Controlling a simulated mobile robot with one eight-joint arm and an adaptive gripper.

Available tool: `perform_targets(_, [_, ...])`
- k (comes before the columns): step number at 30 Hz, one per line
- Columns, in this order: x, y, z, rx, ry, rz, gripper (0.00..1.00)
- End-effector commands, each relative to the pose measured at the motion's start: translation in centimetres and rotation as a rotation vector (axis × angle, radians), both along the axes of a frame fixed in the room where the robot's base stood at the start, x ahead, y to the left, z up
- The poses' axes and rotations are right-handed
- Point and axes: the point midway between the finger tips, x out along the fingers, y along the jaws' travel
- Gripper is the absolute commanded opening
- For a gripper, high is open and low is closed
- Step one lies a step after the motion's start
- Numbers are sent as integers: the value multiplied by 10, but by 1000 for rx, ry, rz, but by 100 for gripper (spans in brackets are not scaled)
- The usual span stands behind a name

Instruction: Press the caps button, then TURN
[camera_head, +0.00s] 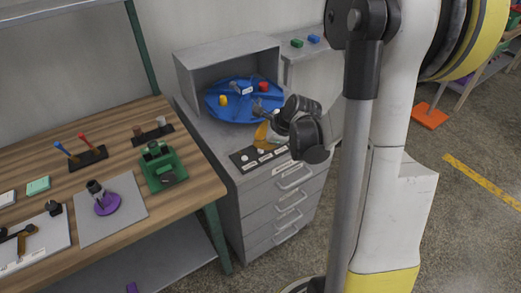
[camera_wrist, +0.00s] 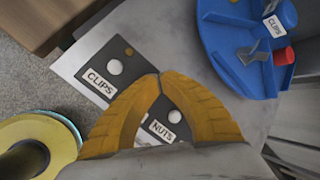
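A dark button panel (camera_head: 240,160) lies on the grey cabinet top. In the wrist view the panel (camera_wrist: 134,74) shows a white button (camera_wrist: 113,67) by a CLIPS label (camera_wrist: 97,82) and a NUTS label (camera_wrist: 162,130). No caps or TURN label can be read; the fingers cover part of the panel. My gripper (camera_wrist: 160,76) has its orange fingertips together, with nothing seen between them, over the panel between the CLIPS and NUTS labels. It also shows in the head view (camera_head: 261,138). I cannot tell whether it touches the panel.
A blue turntable (camera_head: 230,108) with small coloured parts stands in a grey housing (camera_head: 225,60) behind the panel; its blue edge shows in the wrist view (camera_wrist: 225,60). A wooden workbench (camera_head: 110,135) with fixtures stands at the left. Drawers (camera_head: 285,205) are below.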

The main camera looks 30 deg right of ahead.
Motion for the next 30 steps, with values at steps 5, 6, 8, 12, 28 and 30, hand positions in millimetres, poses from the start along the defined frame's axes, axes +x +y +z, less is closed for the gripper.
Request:
perform_targets(5, [0,0,-7,0,0,0,0])
perform_targets(6, [0,0,-9,0,0,0,0])
perform_targets(8, [0,0,-9,0,0,0,0])
perform_targets(12, [0,0,-8,0,0,0,0])
perform_targets(28, [0,0,-12,0,0,0,0])
perform_targets(30, [0,0,-13,0,0,0,0])
